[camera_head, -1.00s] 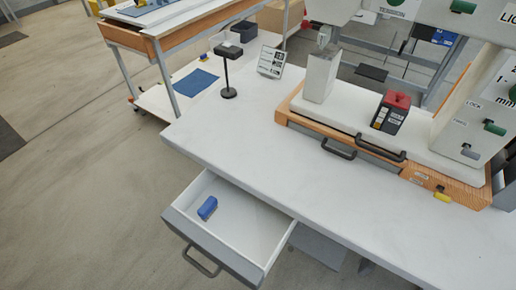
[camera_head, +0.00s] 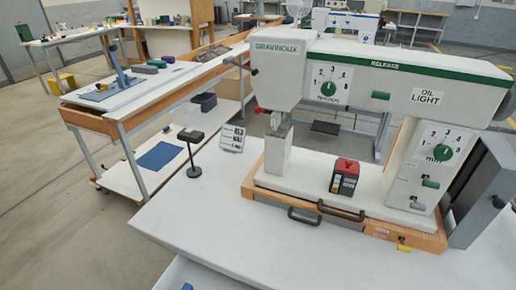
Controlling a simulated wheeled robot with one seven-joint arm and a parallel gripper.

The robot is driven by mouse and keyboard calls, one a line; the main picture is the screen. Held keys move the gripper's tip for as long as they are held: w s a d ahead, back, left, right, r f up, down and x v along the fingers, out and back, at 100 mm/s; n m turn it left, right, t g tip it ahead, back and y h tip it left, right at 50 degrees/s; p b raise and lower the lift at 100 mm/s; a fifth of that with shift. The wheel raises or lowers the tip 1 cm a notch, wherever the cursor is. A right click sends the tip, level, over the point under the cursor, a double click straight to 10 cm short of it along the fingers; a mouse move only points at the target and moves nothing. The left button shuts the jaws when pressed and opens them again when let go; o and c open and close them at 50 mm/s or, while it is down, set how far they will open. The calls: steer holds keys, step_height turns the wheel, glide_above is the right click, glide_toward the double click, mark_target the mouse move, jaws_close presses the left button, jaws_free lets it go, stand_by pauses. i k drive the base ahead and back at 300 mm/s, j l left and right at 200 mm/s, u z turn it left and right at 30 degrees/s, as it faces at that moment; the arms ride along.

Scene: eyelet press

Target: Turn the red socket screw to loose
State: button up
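The eyelet press (camera_head: 300,85), white with a green stripe, stands on the white table at the right. A small reddish spot (camera_head: 258,110) shows at the lower left of the press head; it is too small to tell whether it is the red socket screw. Two dials with green knobs face me, the tension dial (camera_head: 329,87) on the head and the mm dial (camera_head: 441,151) on the column. A black box with a red top (camera_head: 345,177) sits on the press bed. My gripper is not in view.
A black stand (camera_head: 193,152) and a small printed sign (camera_head: 231,138) stand on the table left of the press. A drawer (camera_head: 172,275) is open at the near edge. The table front (camera_head: 250,235) is clear. A second workbench (camera_head: 150,90) stands behind left.

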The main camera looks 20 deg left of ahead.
mark_target(257, 111)
steer(key=u, duration=1.15)
steer(key=k+l+z, duration=0.3)
steer(key=k+l, duration=0.2)
steer(key=l, duration=0.2)
steer(key=i+j+z, duration=0.2)
steer(key=i+j, duration=0.3)
steer(key=i+j+z, duration=0.15)
steer(key=i+j, duration=0.5)
steer(key=i+j+z, duration=0.2)
steer(key=i+j, duration=0.35)
steer(key=j, duration=0.1)
